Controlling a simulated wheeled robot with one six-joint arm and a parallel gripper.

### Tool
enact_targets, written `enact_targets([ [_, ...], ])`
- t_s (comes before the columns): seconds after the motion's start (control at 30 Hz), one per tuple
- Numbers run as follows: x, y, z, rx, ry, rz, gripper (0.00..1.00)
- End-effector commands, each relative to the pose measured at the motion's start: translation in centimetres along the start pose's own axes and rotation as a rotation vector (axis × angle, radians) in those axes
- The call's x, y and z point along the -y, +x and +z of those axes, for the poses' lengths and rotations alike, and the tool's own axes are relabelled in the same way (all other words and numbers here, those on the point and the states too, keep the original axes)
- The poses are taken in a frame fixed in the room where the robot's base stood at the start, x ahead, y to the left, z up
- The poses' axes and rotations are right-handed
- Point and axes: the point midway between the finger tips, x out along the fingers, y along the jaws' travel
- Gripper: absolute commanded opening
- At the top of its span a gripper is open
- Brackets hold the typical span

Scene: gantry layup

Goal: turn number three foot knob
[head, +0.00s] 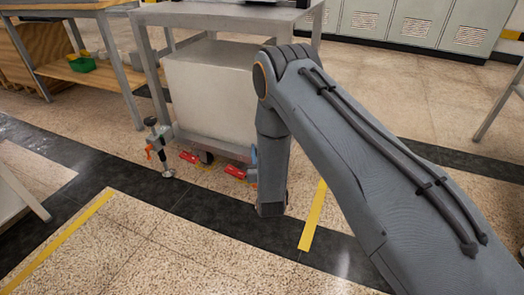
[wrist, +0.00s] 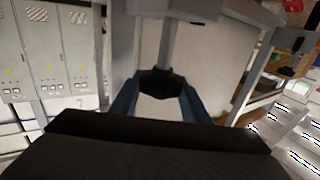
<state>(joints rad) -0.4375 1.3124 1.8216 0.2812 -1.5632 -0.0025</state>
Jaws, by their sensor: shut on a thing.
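In the wrist view a dark foot knob (wrist: 162,82) sits on a grey upright stem (wrist: 170,42). My gripper (wrist: 160,90) is shut on this knob, with one blue-grey finger on each side of it. In the head view my arm hides the gripper and the held knob. A grey metal cart (head: 228,16) carries the feet. Another foot (head: 160,150), with a dark knob on top and an orange part, stands at its left corner. I cannot read any number on the knobs.
A pale box (head: 208,85) fills the cart's lower space. Red caster pedals (head: 188,157) stick out low at its front. A wooden-shelved bench (head: 100,75) with a green bin stands left. Grey lockers (head: 410,22) line the back. The floor in front is clear.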

Motion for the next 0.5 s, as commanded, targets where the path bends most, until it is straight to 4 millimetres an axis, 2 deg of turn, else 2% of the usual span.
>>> enact_targets([
  [0.07, 0.08, -0.01, 0.04, 0.001, 0.000, -0.002, 0.20],
  [0.1, 0.08, -0.01, 0.04, 0.001, 0.000, -0.002, 0.45],
  [0.2, 0.07, 0.00, 0.03, 0.001, 0.000, -0.002, 0.61],
  [0.5, 0.04, -0.10, -0.01, 0.000, 0.000, -0.001, 0.61],
])
